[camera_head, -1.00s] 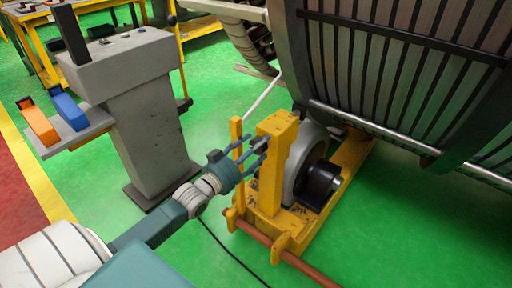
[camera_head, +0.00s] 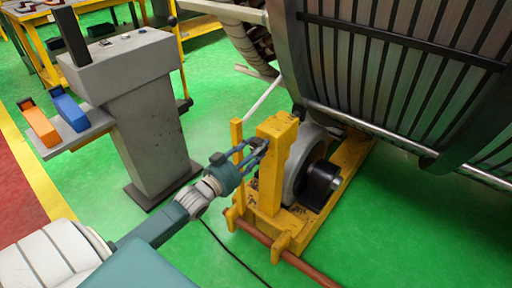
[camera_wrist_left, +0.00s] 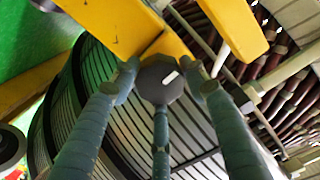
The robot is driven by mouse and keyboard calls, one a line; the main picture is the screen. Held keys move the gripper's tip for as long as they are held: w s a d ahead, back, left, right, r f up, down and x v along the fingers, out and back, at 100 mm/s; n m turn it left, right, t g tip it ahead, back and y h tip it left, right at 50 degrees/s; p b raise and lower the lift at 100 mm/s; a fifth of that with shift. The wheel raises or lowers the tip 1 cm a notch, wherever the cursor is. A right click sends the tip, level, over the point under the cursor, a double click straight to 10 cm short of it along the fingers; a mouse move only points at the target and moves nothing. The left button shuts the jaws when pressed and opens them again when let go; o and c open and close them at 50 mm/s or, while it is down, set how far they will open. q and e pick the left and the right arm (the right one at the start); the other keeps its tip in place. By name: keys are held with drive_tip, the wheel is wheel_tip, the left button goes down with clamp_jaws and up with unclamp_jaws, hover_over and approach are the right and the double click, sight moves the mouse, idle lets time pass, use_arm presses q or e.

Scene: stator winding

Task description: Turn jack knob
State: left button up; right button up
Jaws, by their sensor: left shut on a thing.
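The jack knob (camera_wrist_left: 160,80) is a dark round knob with a white mark on its face, in the middle of the left wrist view. It sits on the side of the yellow jack (camera_head: 271,170), which stands upright beside the big stator. My left gripper (camera_head: 259,150) reaches in from the left at the jack's upper part. Its three fingers, seen in the left wrist view (camera_wrist_left: 161,88), are shut around the knob. In the head view the fingers hide most of the knob. My right gripper is not in view.
The large ribbed stator (camera_head: 400,75) fills the upper right. A thin yellow post (camera_head: 238,140) stands close to my left gripper. A grey control pedestal (camera_head: 145,115) with orange and blue items stands to the left. Green floor is clear at the lower right.

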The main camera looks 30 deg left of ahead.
use_arm(q)
drive_tip(key=shift+w+r, duration=0.1)
drive_tip(key=shift+r, duration=0.45)
drive_tip(key=o, duration=1.2)
drive_tip(key=shift+c, duration=0.2)
drive_tip(key=shift+f, duration=0.2)
drive_tip(key=s, duration=1.2)
drive_tip(key=shift+a, duration=0.45)
